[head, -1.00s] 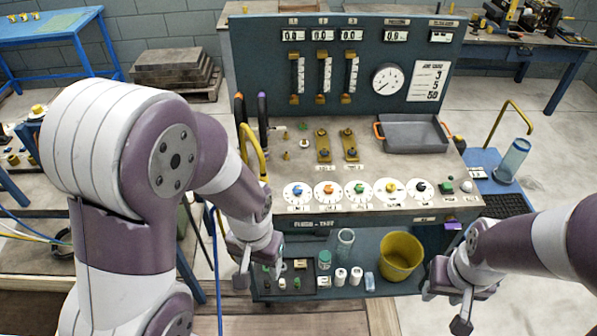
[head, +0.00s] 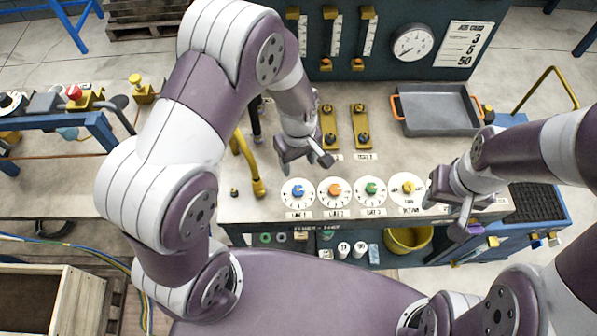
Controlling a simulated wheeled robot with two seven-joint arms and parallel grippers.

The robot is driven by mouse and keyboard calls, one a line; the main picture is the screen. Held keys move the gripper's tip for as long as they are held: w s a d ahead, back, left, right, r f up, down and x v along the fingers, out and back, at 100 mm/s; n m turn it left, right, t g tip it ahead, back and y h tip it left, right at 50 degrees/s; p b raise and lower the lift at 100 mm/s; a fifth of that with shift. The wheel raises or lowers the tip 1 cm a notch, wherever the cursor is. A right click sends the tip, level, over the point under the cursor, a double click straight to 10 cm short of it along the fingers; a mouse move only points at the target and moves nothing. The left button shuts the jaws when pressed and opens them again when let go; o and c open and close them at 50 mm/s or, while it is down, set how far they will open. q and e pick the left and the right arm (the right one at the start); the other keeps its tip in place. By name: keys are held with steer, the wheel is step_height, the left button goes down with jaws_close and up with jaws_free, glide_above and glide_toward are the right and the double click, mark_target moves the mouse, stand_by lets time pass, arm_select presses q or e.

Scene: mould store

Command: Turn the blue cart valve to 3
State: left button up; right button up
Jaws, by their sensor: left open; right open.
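The blue valve knob (head: 298,191) sits on the leftmost round white dial in a row along the bench's front edge. Its number setting is too small to read. My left gripper (head: 306,165) is open and empty, just behind and above this dial, apart from the knob.
Orange (head: 335,190), green (head: 371,189) and yellow (head: 407,187) knobs stand close to the right of the blue one. A yellow curved handle (head: 247,165) rises to its left. A grey tray (head: 437,112) lies behind. A yellow bucket (head: 408,240) stands below.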

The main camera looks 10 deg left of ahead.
mark_target(298, 189)
arm_select(q)
steer(key=f, duration=0.3)
steer(key=f+p, duration=0.1)
steer(key=f, duration=0.3)
steer(key=f+p, duration=0.1)
steer(key=f, duration=0.3)
steer(key=shift+s+f, duration=0.1)
steer(key=shift+s, duration=0.15)
steer(key=shift+s+d+f, duration=0.1)
steer(key=shift+s+f, duration=0.15)
steer(key=shift+f, duration=0.2)
steer(key=shift+w+f, duration=0.15)
steer(key=shift+w, duration=0.05)
steer(key=c, duration=1)
steer(key=shift+c, duration=0.2)
arm_select(e)
steer(key=shift+s+d+r, duration=0.1)
steer(key=shift+s+r, duration=0.1)
steer(key=shift+r, duration=0.45)
steer(key=shift+s+r, duration=0.15)
steer(key=shift+r, duration=0.45)
